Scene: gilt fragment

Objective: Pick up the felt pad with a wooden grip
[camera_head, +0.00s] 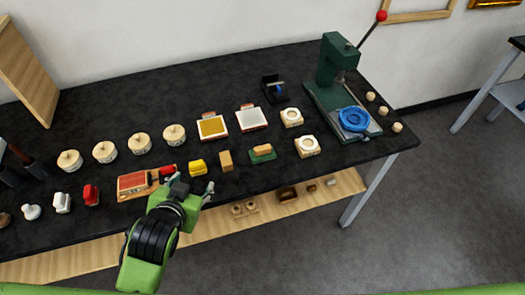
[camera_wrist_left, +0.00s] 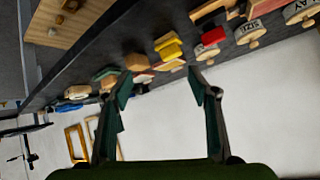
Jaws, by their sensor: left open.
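The felt pad with a wooden grip (camera_head: 263,153) is a green pad with a tan wooden block on top. It lies near the front edge of the black table, right of centre in the head view. My left gripper (camera_head: 191,185) is open and empty, in front of the table edge, to the left of the pad and apart from it. In the left wrist view my open fingers (camera_wrist_left: 160,78) point toward the row of table items. There a tan block, probably the pad's grip (camera_wrist_left: 105,73), shows beside one finger, partly hidden. My right gripper is not in view.
A plain tan block (camera_head: 226,160) and a yellow item (camera_head: 196,167) stand left of the pad. A white round piece (camera_head: 307,146) is on its right. Framed trays (camera_head: 212,127) lie behind. A green press (camera_head: 337,85) stands at the right end. A wooden shelf (camera_head: 218,219) runs below.

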